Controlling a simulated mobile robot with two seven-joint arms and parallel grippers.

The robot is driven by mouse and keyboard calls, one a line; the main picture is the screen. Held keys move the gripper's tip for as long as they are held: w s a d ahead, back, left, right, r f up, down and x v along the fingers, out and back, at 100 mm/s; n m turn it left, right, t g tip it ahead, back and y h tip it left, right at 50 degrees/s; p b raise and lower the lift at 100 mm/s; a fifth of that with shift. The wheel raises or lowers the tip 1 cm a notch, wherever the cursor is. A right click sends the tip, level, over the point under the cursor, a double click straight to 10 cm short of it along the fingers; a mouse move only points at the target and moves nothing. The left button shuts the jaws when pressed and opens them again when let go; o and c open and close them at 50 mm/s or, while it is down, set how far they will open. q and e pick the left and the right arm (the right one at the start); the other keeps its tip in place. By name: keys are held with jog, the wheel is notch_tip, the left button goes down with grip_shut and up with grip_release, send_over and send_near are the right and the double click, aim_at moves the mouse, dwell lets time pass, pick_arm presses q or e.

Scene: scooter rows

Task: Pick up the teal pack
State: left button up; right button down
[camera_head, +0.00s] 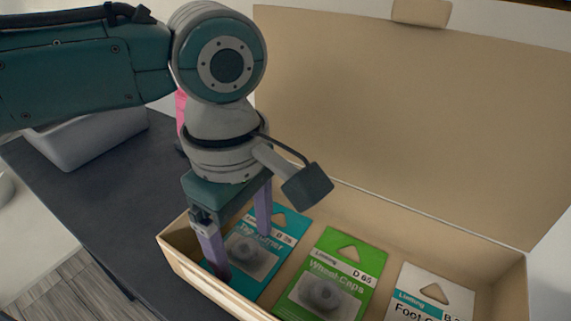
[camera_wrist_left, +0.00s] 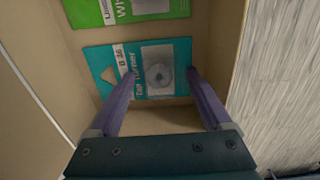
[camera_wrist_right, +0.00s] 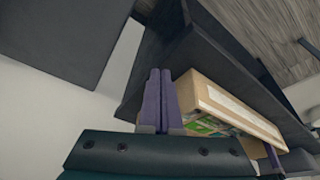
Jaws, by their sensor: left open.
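The teal pack (camera_head: 262,262) with a hang hole and a round grey part under clear plastic lies in the left end of the open cardboard box (camera_head: 345,202). It also shows in the left wrist view (camera_wrist_left: 118,66), labelled Tap Turner. My left gripper (camera_head: 243,256) is open and points down into the box.
A green Wheel Caps pack (camera_head: 333,272) lies beside the teal one, and a white and teal pack (camera_head: 432,293) is farther right. The raised lid (camera_head: 410,110) stands behind. A grey bin (camera_head: 90,137) sits on the dark table (camera_head: 85,205) at left.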

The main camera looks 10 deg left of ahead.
pick_arm(q)
grip_shut()
dwell(0.7)
